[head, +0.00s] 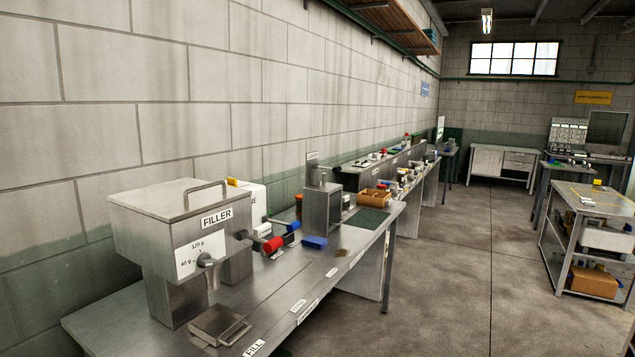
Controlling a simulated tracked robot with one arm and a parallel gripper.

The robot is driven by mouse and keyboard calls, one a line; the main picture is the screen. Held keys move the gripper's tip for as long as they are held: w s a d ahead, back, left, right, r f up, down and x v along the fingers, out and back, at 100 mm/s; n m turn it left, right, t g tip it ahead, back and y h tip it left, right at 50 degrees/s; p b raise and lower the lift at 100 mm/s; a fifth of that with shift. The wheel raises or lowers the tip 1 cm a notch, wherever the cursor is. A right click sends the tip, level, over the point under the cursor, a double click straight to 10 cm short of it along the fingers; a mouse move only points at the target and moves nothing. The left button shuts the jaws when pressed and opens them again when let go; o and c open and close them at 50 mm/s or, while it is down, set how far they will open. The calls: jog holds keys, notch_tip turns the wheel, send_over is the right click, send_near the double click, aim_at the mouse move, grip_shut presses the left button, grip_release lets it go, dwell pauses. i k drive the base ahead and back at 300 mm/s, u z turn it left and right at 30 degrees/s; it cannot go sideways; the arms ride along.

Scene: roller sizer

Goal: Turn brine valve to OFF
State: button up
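A white container (250,202) with a partly hidden label ending in "NE" stands behind the metal filler (185,240) on the steel bench at the left. A blue handle (291,227) sticks out beside this container, close behind a red-ended handle (272,245) at the filler's right side. I cannot tell for sure which handle is the brine valve, and no OFF marking is readable. My gripper does not show in this view.
The bench (120,318) runs along the block wall. A blue block (314,242), a metal box (322,208), and a wooden tray (374,197) stand farther along it. The concrete floor (450,270) is clear between the bench and the right-hand shelf table (592,205).

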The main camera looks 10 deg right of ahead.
aim_at(232, 181)
jog(key=z, duration=1.65)
jog(key=i, duration=1.65)
jog(key=u, duration=2.2)
jog(key=i, duration=1.25)
jog(key=z, duration=0.25)
